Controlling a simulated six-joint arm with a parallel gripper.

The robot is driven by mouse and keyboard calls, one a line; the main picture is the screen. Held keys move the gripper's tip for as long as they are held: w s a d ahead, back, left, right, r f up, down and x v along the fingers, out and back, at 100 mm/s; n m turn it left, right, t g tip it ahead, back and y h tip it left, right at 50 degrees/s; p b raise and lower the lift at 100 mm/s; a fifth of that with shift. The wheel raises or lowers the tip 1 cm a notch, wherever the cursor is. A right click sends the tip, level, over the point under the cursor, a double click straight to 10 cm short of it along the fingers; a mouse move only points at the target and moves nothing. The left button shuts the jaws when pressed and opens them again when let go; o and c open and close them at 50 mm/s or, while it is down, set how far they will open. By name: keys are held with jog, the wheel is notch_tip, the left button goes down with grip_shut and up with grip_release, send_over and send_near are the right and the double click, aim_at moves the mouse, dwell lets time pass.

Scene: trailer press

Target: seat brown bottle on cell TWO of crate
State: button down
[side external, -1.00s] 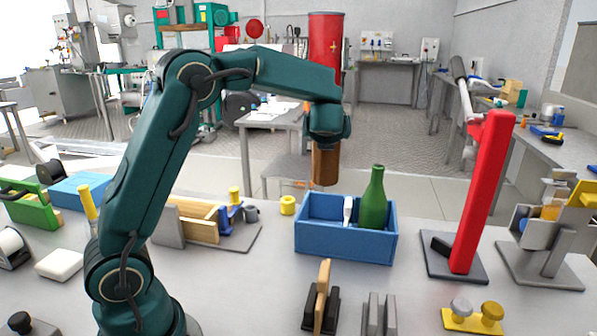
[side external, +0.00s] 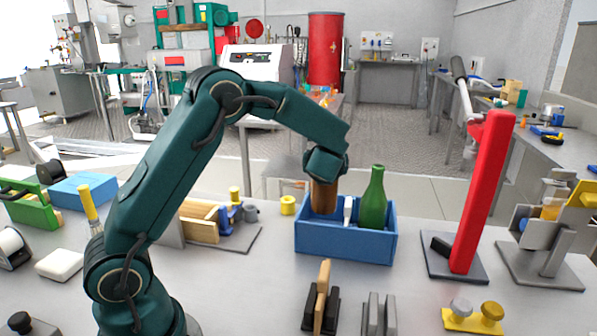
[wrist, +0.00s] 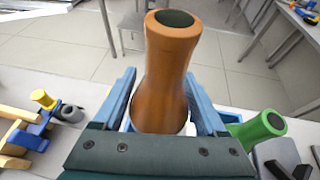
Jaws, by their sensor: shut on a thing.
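The blue crate (side external: 345,243) stands on the table, with a white divider (side external: 348,210) in its middle. The green bottle (side external: 373,200) stands upright in its right part. The brown bottle (side external: 323,198) is in the left part, close to upright, held from above by my gripper (side external: 325,178). Its lower end is hidden behind the crate's front wall, so I cannot tell whether it touches the floor. In the wrist view my gripper (wrist: 161,76) is shut around the brown bottle (wrist: 168,75), whose open mouth faces up. The green bottle (wrist: 258,127) is to its right.
A yellow ring-like piece (side external: 288,205) stands left of the crate. A leaning red post (side external: 483,190) on a dark base is at the right. A wooden piece in a black holder (side external: 321,300) and a grey slotted holder (side external: 378,315) are in front of the crate.

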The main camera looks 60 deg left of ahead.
aim_at(324, 193)
jog(key=shift+f, duration=3.25)
jog(key=shift+f, duration=0.3)
grip_release()
jog(key=shift+f, duration=0.1)
jog(key=v, duration=0.5)
jog(key=shift+w, duration=0.1)
jog(key=shift+s+d+r, duration=0.15)
jog(key=shift+s+r, duration=0.1)
jog(key=s+n, duration=0.1)
jog(key=s+d+n, duration=0.1)
jog(key=s+d+n+g+h, duration=0.1)
jog(key=shift+s+r+n, duration=0.25)
jog(key=shift+r+n, duration=0.15)
jog(key=s+d+r+n+g+h, duration=0.1)
jog(key=s+d+r+n+h, duration=0.1)
jog(key=s+d+n+h, duration=0.3)
jog(key=s+d+r+n+h, duration=0.2)
jog(key=s+d+n+h, duration=0.2)
jog(key=s+d+n, duration=0.5)
jog(key=s+n, duration=0.5)
jog(key=n, duration=0.2)
jog(key=shift+r+n+g+h, duration=0.3)
jog(key=shift+n+g+h, duration=0.1)
